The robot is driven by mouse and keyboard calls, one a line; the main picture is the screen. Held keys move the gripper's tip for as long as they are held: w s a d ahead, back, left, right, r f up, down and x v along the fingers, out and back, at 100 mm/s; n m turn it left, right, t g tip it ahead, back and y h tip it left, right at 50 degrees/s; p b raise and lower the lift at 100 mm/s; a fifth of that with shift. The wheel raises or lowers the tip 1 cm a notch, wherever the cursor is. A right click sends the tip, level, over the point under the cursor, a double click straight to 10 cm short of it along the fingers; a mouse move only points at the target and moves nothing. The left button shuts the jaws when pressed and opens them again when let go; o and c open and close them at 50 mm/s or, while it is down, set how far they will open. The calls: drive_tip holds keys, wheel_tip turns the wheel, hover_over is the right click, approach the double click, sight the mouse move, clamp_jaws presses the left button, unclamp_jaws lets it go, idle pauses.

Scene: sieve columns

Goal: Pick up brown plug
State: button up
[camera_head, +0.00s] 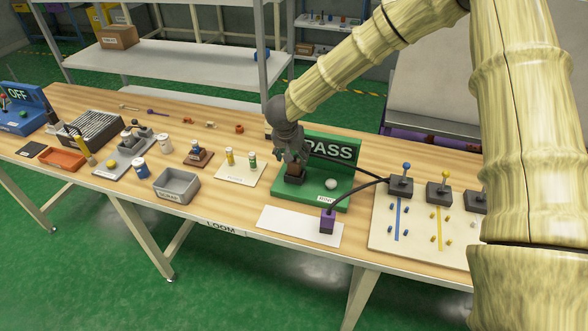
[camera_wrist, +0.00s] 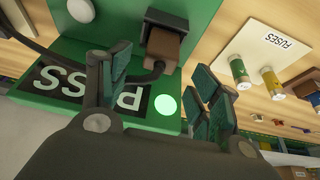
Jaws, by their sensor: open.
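The brown plug (camera_head: 293,174) sits on the green PASS station (camera_head: 312,197), seated in or resting on a dark socket; I cannot tell which. In the wrist view the plug (camera_wrist: 165,46) has a black cable leaving it. My gripper (camera_head: 291,159) is open, pointing down just above the plug, and hides part of it in the head view. In the wrist view the plug lies beyond the spread fingertips of my gripper (camera_wrist: 160,68). No grip on it shows.
A purple plug (camera_head: 327,222) stands on a white mat (camera_head: 283,226) in front. Black cables run to the lever board (camera_head: 410,237) at right. A fuse card (camera_head: 236,176) with two fuses and a grey scrap bin (camera_head: 177,187) lie left. A green light (camera_wrist: 165,105) glows on the station.

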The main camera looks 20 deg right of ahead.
sight(295, 160)
drive_tip(key=shift+p+x, duration=0.45)
drive_tip(key=shift+x, duration=1.65)
drive_tip(key=shift+s, duration=0.15)
drive_tip(key=c, duration=1.2)
